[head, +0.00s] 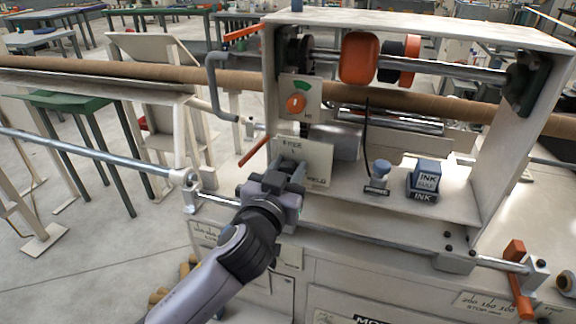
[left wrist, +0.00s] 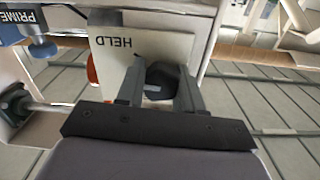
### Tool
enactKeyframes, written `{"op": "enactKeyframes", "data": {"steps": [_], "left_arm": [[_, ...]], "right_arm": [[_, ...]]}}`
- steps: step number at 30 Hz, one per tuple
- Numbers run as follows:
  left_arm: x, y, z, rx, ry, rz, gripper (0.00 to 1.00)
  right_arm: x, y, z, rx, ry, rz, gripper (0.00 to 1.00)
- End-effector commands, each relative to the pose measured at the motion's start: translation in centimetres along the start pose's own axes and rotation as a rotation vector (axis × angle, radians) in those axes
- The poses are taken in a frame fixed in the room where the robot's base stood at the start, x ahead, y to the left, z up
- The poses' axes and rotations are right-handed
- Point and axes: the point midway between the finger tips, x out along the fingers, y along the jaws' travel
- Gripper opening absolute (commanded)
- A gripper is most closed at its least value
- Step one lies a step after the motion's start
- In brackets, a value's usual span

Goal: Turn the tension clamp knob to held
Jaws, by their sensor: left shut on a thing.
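The tension clamp knob (left wrist: 163,78) is dark and round, on a pale panel. The panel (head: 318,152) carries a label starting with F at its upper left and HELD at its lower right in the head view. HELD also reads upside down on the panel (left wrist: 135,45) in the left wrist view. My left gripper (head: 290,172) is shut on the knob, one finger on each side in the left wrist view (left wrist: 160,90). The gripper hides the knob in the head view. A small white mark shows low on the knob, but I cannot tell which label it points to. My right gripper is not in view.
An orange dial (head: 296,104) sits just above the panel, and a red lever (head: 255,151) sticks out to its left. A brown tube (head: 225,78) runs behind.

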Motion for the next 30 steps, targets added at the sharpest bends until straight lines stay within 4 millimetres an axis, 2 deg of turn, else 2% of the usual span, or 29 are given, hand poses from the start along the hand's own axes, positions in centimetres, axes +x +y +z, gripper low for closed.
{"op": "enactKeyframes", "data": {"steps": [1, 15, 30], "left_arm": [[0.1, -0.1, -0.7, 0.04, 0.009, -0.003, 0.06], [0.1, 0.0, -0.7, 0.363, 0.012, -0.004, 0.06], [0.1, 0.1, -0.8, 0.447, 0.017, -0.003, 0.06]], "right_arm": [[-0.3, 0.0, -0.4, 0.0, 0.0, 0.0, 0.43], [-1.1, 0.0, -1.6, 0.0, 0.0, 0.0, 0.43], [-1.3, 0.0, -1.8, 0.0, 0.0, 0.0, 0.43]]}}
